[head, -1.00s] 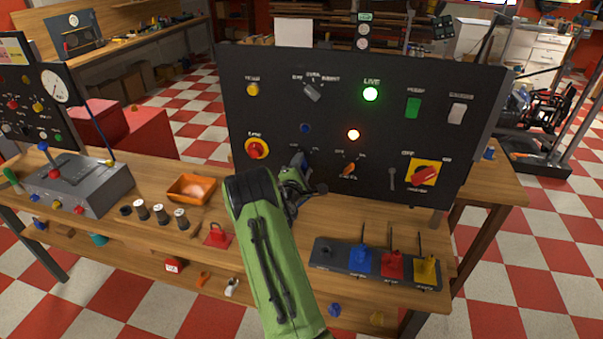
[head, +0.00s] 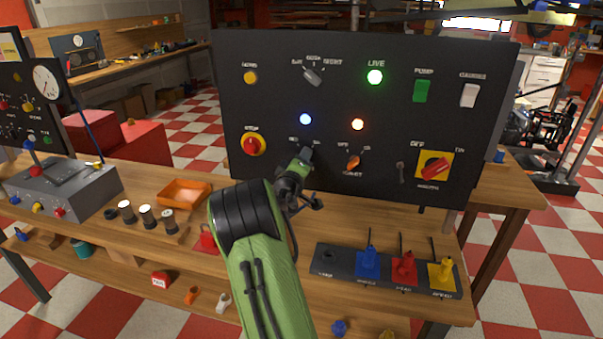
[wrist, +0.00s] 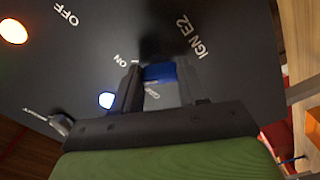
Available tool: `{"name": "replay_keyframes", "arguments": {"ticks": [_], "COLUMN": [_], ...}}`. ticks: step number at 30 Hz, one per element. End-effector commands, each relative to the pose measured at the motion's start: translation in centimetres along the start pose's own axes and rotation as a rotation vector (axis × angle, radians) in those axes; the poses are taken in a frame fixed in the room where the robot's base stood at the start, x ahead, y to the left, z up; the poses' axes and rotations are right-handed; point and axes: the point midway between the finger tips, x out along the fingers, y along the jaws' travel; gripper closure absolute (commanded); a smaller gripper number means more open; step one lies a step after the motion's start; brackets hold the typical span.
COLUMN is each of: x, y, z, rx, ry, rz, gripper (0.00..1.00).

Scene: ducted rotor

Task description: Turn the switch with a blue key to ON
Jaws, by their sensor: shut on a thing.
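The black panel (head: 390,70) stands at the back of the bench. The blue key (wrist: 160,73) sits at the panel face between my gripper's fingers (wrist: 158,88) in the wrist view. The jaws are shut on it. The printed word ON is just left of the key, and IGN E2 is above and to its right. In the head view my gripper (head: 303,160) is at the panel's lower middle and hides the key and most of its switch. A lit blue lamp (head: 305,119) is above it; it also glows in the wrist view (wrist: 107,100).
An orange-handled switch (head: 353,162) and a lit amber lamp (head: 357,124) are close to the right. A red rotary switch (head: 435,167) is farther right. A red stop button (head: 253,145) is left. An orange tray (head: 185,193) and a lever block (head: 385,270) stand on the bench.

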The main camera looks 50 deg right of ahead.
Motion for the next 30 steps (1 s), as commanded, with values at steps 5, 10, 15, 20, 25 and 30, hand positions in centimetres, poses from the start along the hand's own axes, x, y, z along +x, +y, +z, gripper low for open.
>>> {"name": "replay_keyframes", "arguments": {"ticks": [5,10,15,20,25,30], "x": [-0.03,-0.02,-0.02,-0.02,-0.02,-0.02], "y": [-0.43,-0.33,-0.24,-0.19,-0.18,-0.18], "z": [0.22,0.16,0.14,0.10,0.08,0.07], "rx": [0.109,0.179,0.214,0.227,0.229,0.228], "ry": [-0.001,-0.002,-0.003,-0.003,-0.004,-0.003], "rz": [-0.002,-0.003,-0.004,-0.004,-0.005,-0.005], "gripper": [0.88,0.88,0.88,0.88,0.88,0.54]}}
